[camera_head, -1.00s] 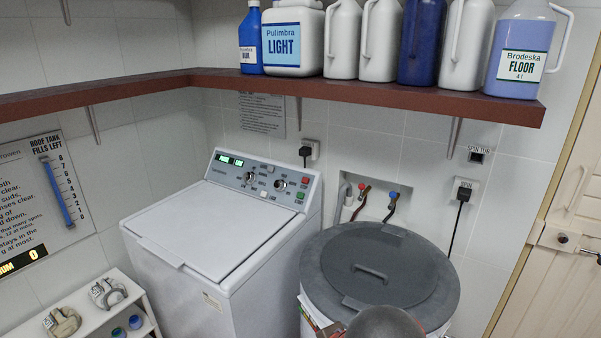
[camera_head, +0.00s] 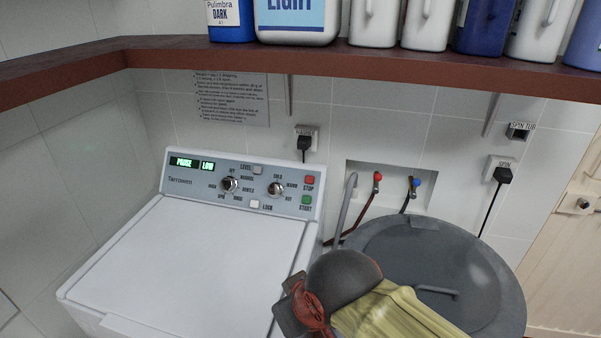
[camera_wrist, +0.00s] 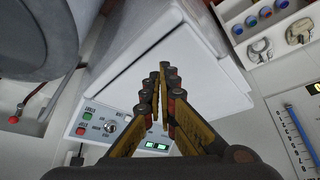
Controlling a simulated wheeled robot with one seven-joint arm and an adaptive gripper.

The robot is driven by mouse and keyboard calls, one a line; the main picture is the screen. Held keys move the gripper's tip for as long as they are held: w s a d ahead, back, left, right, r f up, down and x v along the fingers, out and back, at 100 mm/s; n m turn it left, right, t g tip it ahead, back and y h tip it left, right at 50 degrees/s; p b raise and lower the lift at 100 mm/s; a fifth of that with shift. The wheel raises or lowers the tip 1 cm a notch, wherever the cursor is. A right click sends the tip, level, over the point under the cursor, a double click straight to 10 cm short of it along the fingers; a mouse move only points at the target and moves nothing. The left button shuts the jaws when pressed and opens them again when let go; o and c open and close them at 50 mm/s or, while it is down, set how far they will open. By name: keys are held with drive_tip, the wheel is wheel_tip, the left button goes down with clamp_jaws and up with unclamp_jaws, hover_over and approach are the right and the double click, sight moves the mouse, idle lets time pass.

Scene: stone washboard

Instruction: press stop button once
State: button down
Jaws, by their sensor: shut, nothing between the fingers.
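The stop button is a small red square (camera_head: 309,180) at the right end of the washer's control panel (camera_head: 180,178), above the green start button (camera_head: 306,200). The panel's display (camera_head: 191,163) reads PAUSE and LOW. In the wrist view the red button (camera_wrist: 81,131) and green button (camera_wrist: 88,116) show left of my gripper (camera_wrist: 164,72). The gripper's yellow fingers are together with nothing between them, pointing over the white washer lid, apart from the buttons. In the head view my arm stands at lower centre, in front of the washer's right side; the fingertips cannot be made out there.
The round tub with a grey lid (camera_head: 450,265) stands right of the washer, partly behind my arm. Taps (camera_head: 378,178) sit in a wall recess behind it. A brown shelf (camera_head: 330,62) with bottles runs above the panel. The washer's white lid (camera_head: 200,260) is bare.

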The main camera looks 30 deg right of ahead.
drive_tip(key=w+d+r+n+t+h+p, duration=0.2)
drive_tip(key=w+d+r+p, duration=0.35)
drive_tip(key=w+d, duration=0.55)
drive_tip(key=w+d+r+n+t+h+p, duration=0.2)
drive_tip(key=w+d+r+p, duration=0.3)
drive_tip(key=w+d, duration=0.65)
drive_tip(key=w+d+f+n+t+y+p, duration=0.3)
drive_tip(key=w+d+f+n+p, duration=0.3)
drive_tip(key=d+f+n+p, duration=0.2)
drive_tip(key=shift+w+d+f+n+y+p, duration=0.25)
drive_tip(key=shift+d+n+y+p, duration=0.25)
drive_tip(key=shift+d+y+p, duration=0.7)
drive_tip(key=shift+a+h, duration=0.2)
drive_tip(key=shift+h, duration=0.2)
